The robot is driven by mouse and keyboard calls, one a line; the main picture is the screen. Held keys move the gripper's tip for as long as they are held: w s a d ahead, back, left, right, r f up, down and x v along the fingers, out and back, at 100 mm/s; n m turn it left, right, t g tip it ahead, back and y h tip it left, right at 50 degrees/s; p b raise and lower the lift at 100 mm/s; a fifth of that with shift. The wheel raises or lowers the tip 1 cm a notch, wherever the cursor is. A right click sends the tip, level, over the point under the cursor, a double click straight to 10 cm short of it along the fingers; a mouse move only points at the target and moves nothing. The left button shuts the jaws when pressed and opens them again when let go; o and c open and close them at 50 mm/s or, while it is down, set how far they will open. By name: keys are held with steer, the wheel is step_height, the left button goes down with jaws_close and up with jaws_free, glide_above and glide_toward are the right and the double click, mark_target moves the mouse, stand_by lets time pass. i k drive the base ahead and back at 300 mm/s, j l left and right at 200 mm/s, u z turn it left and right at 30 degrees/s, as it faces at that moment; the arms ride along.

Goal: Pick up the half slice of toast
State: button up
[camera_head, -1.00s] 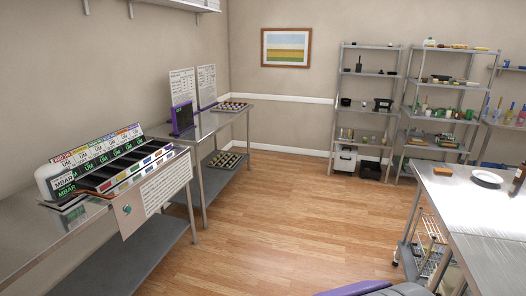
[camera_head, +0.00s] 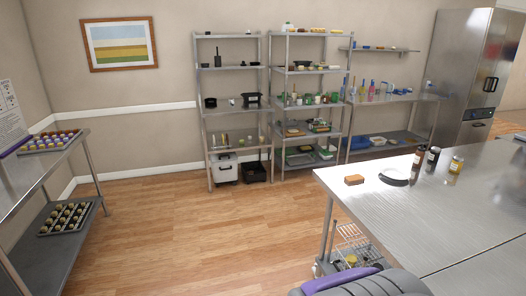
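A small brown block-like piece (camera_head: 354,180), which may be the half slice of toast, lies near the far left corner of the steel table (camera_head: 420,220) at the right. It is too small to tell for sure. A round white plate with a dark rim (camera_head: 394,177) lies just right of it, apart from it. My gripper is not in view. A grey and purple rounded part at the bottom edge looks like my own body.
A wire rack (camera_head: 352,246) is under the table. Metal shelves (camera_head: 236,110) line the back wall, with a steel fridge (camera_head: 470,75) at right. The wooden floor (camera_head: 200,225) left of the table is clear.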

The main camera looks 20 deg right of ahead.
mark_target(354, 179)
steer(key=i+z, duration=0.1)
steer(key=i, duration=0.8)
steer(key=i+j, duration=0.15)
steer(key=i, duration=0.7)
steer(key=i+l+z, duration=0.15)
steer(key=z, duration=0.25)
steer(key=i+z, duration=0.75)
steer(key=i+j+z, duration=0.1)
steer(key=z, duration=0.3)
steer(key=i+z, duration=0.2)
